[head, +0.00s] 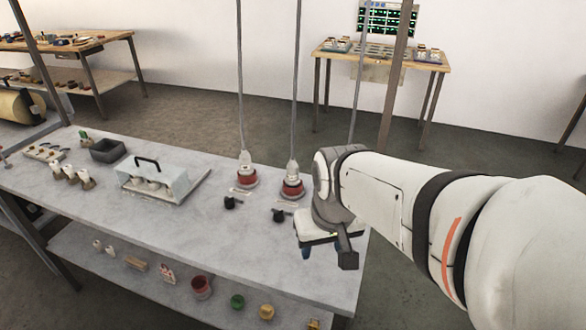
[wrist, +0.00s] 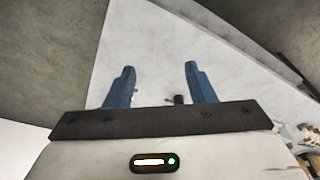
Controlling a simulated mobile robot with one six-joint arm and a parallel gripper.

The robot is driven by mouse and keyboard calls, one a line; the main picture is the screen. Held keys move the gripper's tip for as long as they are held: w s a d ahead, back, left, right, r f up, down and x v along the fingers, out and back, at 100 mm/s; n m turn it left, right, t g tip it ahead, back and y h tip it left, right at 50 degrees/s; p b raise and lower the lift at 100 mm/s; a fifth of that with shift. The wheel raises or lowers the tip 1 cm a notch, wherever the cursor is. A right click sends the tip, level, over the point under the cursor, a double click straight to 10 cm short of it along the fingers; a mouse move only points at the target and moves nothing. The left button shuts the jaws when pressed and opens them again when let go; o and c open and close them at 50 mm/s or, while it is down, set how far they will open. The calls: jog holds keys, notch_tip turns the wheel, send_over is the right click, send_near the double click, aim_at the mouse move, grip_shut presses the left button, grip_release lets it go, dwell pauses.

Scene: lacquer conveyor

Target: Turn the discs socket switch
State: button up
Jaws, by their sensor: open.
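Two black rotary switches stand on the grey table, a left one (head: 232,203) and a right one (head: 279,215), each in front of a red-based socket with a cable rising from it: left socket (head: 246,177) and right socket (head: 292,188). Small labels lie by them, too small to read, so I cannot tell which is the discs one. My gripper (wrist: 159,70) is open and empty, its two blue fingers apart. In the head view it hangs over the table's right end, right of the right switch. A small dark knob (wrist: 179,99) shows between the fingers in the wrist view.
A clear case with a black handle (head: 152,180), a dark tray (head: 108,150) and small white items (head: 72,175) stand to the left. The two cables (head: 241,80) rise near the sockets. The tabletop front (head: 190,235) is clear. A lower shelf (head: 150,295) holds several small objects.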

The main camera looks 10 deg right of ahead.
jog(key=w+d+f+m+p, duration=0.1)
jog(key=w+d+f, duration=0.1)
jog(key=w, duration=0.3)
jog(key=w+d+f+m+g+p, duration=0.1)
jog(key=w+d+f+m, duration=0.1)
jog(key=w, duration=0.4)
jog(key=w+d+f+m+g+p, duration=0.1)
jog(key=w+d+f, duration=0.2)
jog(key=w+d, duration=0.2)
jog(key=shift+w+d+f+m+p, duration=0.15)
jog(key=shift+w+d+m+p, duration=0.25)
jog(key=shift+w, duration=0.3)
jog(key=shift+f, duration=0.3)
notch_tip(320, 180, down, 8)
jog(key=shift+r, duration=0.25)
jog(key=shift+c, duration=0.4)
